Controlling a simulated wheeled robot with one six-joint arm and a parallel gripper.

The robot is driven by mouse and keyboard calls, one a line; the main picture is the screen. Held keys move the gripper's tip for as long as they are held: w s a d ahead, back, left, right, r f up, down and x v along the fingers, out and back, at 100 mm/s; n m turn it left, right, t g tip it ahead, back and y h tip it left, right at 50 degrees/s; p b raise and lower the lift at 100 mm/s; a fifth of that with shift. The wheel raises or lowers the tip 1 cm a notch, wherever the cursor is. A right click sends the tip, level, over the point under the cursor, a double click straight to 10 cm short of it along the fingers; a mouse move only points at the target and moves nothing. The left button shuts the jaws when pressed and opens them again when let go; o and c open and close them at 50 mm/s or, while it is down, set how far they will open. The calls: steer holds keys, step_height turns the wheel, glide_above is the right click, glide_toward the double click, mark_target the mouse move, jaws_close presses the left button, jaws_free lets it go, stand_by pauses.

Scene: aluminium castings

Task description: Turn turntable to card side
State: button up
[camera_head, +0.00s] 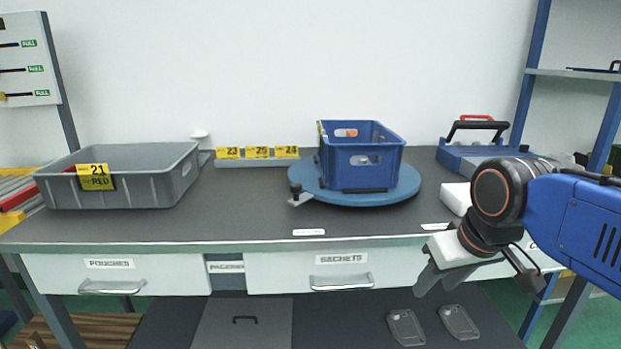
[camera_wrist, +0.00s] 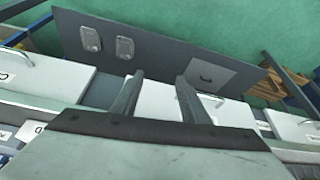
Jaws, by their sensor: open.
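The turntable (camera_head: 408,191) is a round blue disc on the grey bench, right of the middle in the head view. A dark knob on a light tab (camera_head: 297,195) sticks out at its front left edge. A blue crate (camera_head: 362,171) stands on the disc; a thin yellow edge shows at its left rear corner. I cannot tell which side of the crate is the card side. My gripper (camera_head: 434,274) is in front of the bench at the right, apart from the turntable. In the wrist view, the gripper (camera_wrist: 158,84) is open with nothing between its two fingers.
A grey bin (camera_head: 130,190) with yellow card 21 RED stands at the left. Yellow cards 23, 25 and 24 (camera_head: 257,152) stand on a rail. A blue toolbox (camera_head: 470,155) and a white block (camera_head: 456,197) are at the right. The bench's front middle is clear.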

steer(key=w+a+r+n+y, duration=0.1)
steer(key=w+a+r+n, duration=0.1)
steer(key=w+a+r, duration=0.35)
steer(key=w+a+r+n, duration=0.1)
steer(key=w+a+r, duration=0.2)
steer(key=w+r, duration=0.5)
steer(key=n+g+y, duration=0.1)
steer(key=n+y, duration=0.1)
steer(key=n, duration=0.2)
glide_toward(296, 185)
steer(key=x, duration=0.8)
steer(key=shift+w+f, duration=0.15)
steer(key=shift+c, duration=0.6)
jaws_close()
